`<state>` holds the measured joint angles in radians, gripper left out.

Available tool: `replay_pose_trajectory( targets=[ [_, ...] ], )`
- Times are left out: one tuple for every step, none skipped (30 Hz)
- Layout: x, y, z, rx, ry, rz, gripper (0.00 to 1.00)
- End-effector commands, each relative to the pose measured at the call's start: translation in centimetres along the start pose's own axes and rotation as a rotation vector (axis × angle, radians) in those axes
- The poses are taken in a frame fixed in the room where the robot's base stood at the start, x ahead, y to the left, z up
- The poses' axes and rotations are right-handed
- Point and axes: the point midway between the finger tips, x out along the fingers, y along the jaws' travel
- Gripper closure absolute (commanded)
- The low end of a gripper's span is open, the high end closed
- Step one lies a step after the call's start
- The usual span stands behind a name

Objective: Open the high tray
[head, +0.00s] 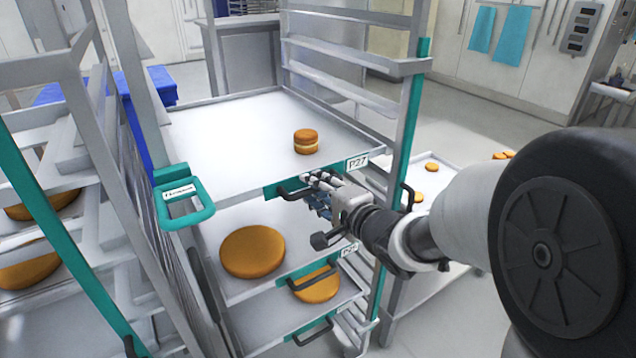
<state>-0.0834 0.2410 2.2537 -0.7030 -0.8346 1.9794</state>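The high tray (230,140) is a flat white tray in a metal rack, with a teal front strip, a "P27" label (357,162) and a dark handle (290,194). A small filled round (306,141) stands on it near the right side. My gripper (314,187) is at the tray's front, by the right end of the handle. Its fingers overlap the handle's right part in the head view. I cannot tell whether they touch it or how far apart they are. My own wrist hides part of the front below the label.
Below is a tray with a large orange-brown round (252,251), then a lower tray with another round (316,286) and dark handles. A teal bracket (184,196) juts out at the left post. Another rack stands left; a low table with small rounds (432,167) is right.

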Motion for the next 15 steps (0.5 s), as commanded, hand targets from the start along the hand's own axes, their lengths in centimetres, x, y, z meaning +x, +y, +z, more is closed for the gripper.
replay_pose_trajectory(
  targets=[
    [0.32,0.09,0.02,0.000,-0.001,0.001,0.68],
    [0.43,0.06,0.02,0.000,-0.001,0.000,0.68],
    [0.54,0.03,0.02,0.000,-0.001,0.000,0.68],
    [0.58,0.01,0.01,0.000,0.000,0.000,0.68],
    [0.60,-0.01,0.01,0.000,0.000,0.000,0.68],
    [0.61,-0.02,0.01,0.000,0.000,0.000,0.68],
    [0.60,-0.03,0.01,0.000,0.000,0.000,0.68],
    [0.59,-0.03,0.01,0.000,0.000,0.000,0.68],
    [0.59,-0.04,0.01,0.000,0.000,0.000,0.68],
    [0.58,-0.04,0.01,0.000,0.000,0.000,0.68],
    [0.58,-0.04,0.01,0.000,0.000,0.000,0.68],
    [0.57,-0.03,0.01,0.000,0.000,0.000,0.71],
    [0.57,-0.03,0.01,0.000,0.000,0.000,0.72],
    [0.56,-0.03,0.01,0.000,0.000,0.000,0.74],
    [0.56,-0.03,0.01,0.000,0.000,0.000,0.77]
  ],
)
